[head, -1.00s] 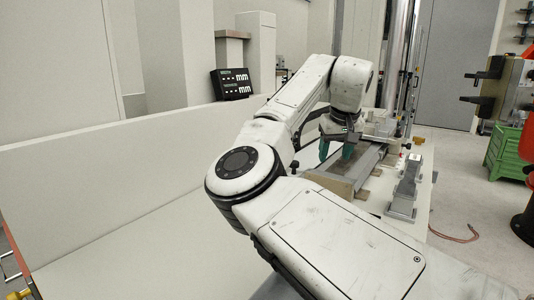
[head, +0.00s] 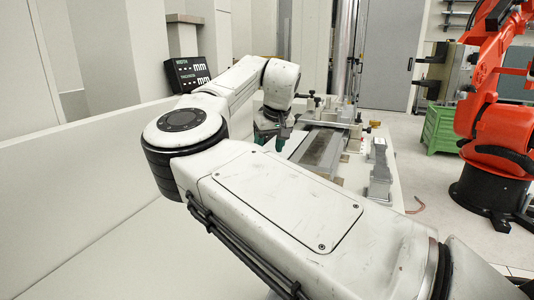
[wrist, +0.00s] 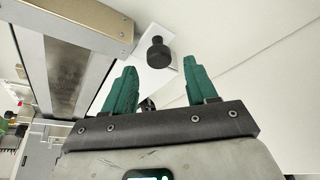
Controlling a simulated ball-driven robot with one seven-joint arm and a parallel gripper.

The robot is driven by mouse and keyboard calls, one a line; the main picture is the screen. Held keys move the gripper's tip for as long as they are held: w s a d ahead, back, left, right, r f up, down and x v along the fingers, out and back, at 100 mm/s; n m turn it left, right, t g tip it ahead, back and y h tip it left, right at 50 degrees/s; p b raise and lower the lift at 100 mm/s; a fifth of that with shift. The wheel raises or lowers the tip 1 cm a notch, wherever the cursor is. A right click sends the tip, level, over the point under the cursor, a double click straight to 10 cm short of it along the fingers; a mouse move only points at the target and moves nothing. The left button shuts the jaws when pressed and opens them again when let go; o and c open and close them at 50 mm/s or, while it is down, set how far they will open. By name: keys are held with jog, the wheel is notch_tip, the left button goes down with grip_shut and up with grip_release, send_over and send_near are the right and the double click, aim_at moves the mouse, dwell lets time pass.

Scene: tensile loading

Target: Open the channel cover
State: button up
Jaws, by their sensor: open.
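The channel (head: 322,148) is a long grey metal trough on the bench, with a dull strip down its middle. It also fills the left of the wrist view (wrist: 72,78). I cannot tell the cover apart from the channel frame for sure. A black round knob (wrist: 158,52) stands on a pale plate beside the channel. My gripper (head: 272,138) has green fingers and is open and empty, left of the channel. In the wrist view my gripper (wrist: 160,68) has its fingers spread, with the knob appearing between and beyond the tips, apart from both.
A black display reading mm (head: 188,73) stands behind the pale wall panel (head: 70,195) on the left. A grey metal fixture (head: 380,175) stands right of the channel. An orange robot arm (head: 490,110) and a green crate (head: 440,128) are at the far right.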

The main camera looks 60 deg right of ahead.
jog(key=shift+x, duration=1.5)
jog(key=shift+s, duration=0.1)
grip_shut()
jog(key=shift+r, duration=0.1)
